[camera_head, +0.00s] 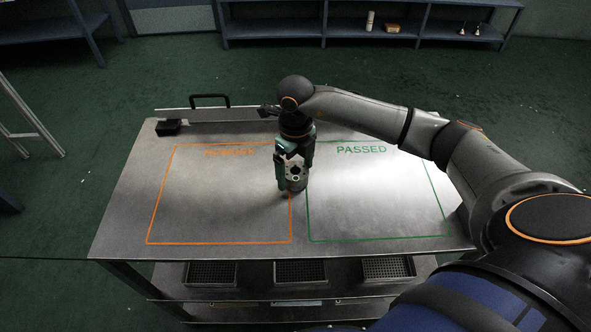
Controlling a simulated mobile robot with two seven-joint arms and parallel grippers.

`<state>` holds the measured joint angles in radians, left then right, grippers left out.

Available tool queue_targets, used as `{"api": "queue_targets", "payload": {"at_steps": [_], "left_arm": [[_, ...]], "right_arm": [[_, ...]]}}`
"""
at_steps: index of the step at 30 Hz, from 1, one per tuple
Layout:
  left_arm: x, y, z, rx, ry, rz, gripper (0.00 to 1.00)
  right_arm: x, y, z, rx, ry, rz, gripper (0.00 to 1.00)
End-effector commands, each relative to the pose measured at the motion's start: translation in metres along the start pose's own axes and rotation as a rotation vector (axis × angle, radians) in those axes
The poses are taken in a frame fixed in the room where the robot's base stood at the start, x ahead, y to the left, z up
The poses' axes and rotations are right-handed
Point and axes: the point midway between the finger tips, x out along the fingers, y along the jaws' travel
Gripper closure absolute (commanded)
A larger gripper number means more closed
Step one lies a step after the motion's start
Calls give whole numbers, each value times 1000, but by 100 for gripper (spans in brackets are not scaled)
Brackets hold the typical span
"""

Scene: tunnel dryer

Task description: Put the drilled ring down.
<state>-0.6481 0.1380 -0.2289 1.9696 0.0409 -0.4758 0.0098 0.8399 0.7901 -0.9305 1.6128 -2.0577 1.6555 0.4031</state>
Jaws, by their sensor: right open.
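My right gripper (292,178) points down at the middle of the metal table, its arm coming in from the right. It is open. A small grey round metal piece, which looks like the drilled ring (297,184), is at its fingertips, partly hidden by them. The ring is by the gap between the orange-outlined area (220,242) and the green-outlined area marked PASSED (380,237). I cannot tell whether the ring touches the table or the fingers. My left gripper is not in view.
The metal table (130,225) is bare inside both outlines. A small black block (168,127) lies at its back left, near a black handle (210,100). Several dark trays (211,273) sit on the shelf below. Blue shelving (370,38) stands at the back.

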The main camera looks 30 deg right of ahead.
Motion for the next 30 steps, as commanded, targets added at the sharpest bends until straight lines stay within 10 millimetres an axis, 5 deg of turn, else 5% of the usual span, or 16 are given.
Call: {"api": "queue_targets", "payload": {"at_steps": [15, 30], "left_arm": [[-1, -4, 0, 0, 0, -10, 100], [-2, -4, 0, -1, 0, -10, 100]], "right_arm": [[-101, 0, 1, 0, -5, -1, 0], [-114, 0, 0, 0, -1, 0, 0]]}}
